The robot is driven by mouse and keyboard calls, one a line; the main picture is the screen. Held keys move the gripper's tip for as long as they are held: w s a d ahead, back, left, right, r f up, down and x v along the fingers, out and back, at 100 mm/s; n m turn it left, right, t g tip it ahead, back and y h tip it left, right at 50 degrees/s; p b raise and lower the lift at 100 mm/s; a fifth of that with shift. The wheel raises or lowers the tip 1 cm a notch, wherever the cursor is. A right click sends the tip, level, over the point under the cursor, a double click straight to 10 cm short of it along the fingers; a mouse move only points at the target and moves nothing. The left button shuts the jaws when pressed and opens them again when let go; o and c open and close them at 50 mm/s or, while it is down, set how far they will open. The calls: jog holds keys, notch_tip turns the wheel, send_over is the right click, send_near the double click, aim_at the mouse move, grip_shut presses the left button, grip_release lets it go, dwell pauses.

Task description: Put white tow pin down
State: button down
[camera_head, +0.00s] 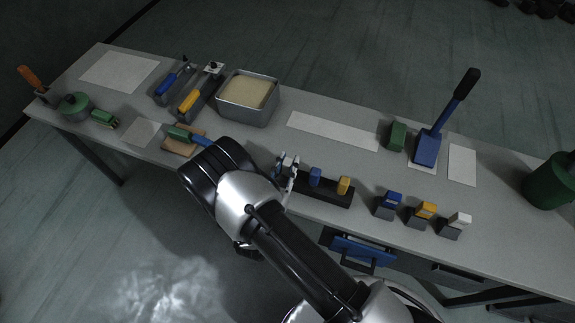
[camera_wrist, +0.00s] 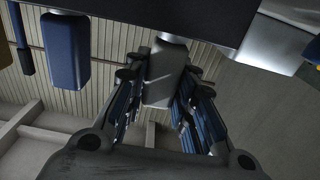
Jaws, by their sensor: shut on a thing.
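The white tow pin is between the fingers of my gripper (camera_head: 287,172). In the wrist view it is a pale grey block (camera_wrist: 160,80) with a short stem meeting the black rack (camera_wrist: 210,12). My gripper also shows in the wrist view (camera_wrist: 157,90), with both fingers shut on the pin. In the head view the pin (camera_head: 290,160) is at the left end of the black rack (camera_head: 325,195), partly hidden by the fingers. I cannot tell how deep its stem sits. A blue pin (camera_head: 315,176) and a yellow pin (camera_head: 344,184) stand upright in the rack to its right.
Blue (camera_head: 389,202), yellow (camera_head: 424,211) and white-topped (camera_head: 457,222) blocks stand along the front edge. A metal tray (camera_head: 248,117) is behind my arm. A blue long-handled tool (camera_head: 428,148) and a green block (camera_head: 397,136) stand farther right. A flat pale sheet (camera_head: 333,131) lies behind the rack.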

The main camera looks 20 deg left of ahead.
jog(key=shift+f, duration=0.2)
jog(key=c, duration=1.3)
grip_release()
jog(key=shift+c, duration=0.2)
jog(key=s+a+p, duration=0.1)
jog(key=s+p, duration=0.2)
jog(key=s, duration=1.4)
jog(key=shift+s+a, duration=0.2)
jog(key=shift+a, duration=0.05)
jog(key=shift+r, duration=0.1)
